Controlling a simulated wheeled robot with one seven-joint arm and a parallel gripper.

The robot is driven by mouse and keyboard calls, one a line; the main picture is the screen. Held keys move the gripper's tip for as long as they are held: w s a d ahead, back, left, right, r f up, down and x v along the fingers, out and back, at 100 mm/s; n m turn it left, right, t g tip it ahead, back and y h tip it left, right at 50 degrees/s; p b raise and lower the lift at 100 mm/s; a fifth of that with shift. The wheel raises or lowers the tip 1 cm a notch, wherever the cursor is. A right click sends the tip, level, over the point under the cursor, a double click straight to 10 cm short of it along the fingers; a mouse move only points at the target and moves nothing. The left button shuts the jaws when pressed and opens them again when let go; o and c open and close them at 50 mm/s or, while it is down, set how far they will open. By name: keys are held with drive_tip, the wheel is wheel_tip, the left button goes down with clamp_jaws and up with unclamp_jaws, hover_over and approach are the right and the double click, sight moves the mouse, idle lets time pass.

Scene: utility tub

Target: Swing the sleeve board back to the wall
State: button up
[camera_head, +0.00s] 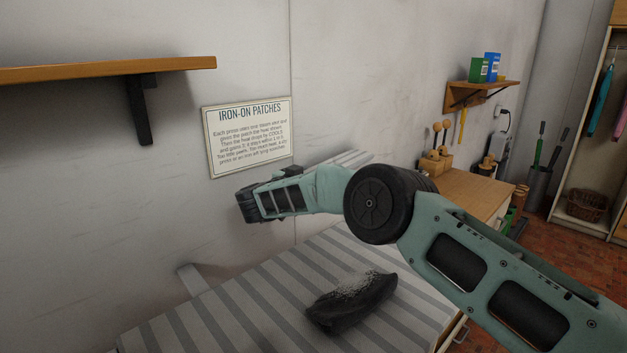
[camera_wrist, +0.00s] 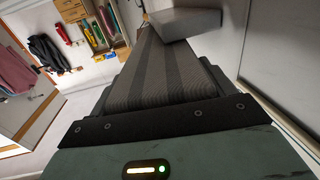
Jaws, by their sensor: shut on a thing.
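The sleeve board, striped in greys, shows in part in the head view (camera_head: 352,157), close to the wall behind my forearm. In the wrist view the striped board (camera_wrist: 165,62) runs away from the palm between the dark fingers. My gripper (camera_wrist: 165,82) is shut on it. In the head view my arm covers much of the board, and I cannot make out the fingertips. The sleeve board's hinge or mount cannot be told clearly.
A larger striped ironing board (camera_head: 250,300) lies below my arm, with a dark, lumpy object (camera_head: 350,302) on it. A wooden shelf (camera_head: 100,68) and an iron-on patches sign (camera_head: 250,135) are on the wall. A wooden cabinet (camera_head: 480,195) stands to the right.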

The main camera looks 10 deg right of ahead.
drive_tip(key=shift+w+a+r+g, duration=0.1)
drive_tip(key=shift+w+a+g, duration=0.2)
drive_tip(key=shift+w, duration=0.1)
drive_tip(key=o, duration=1.3)
drive_tip(key=shift+s, duration=0.1)
drive_tip(key=b+v, duration=0.3)
drive_tip(key=v, duration=1.4)
drive_tip(key=shift+a+f, duration=0.2)
drive_tip(key=shift+f, duration=0.1)
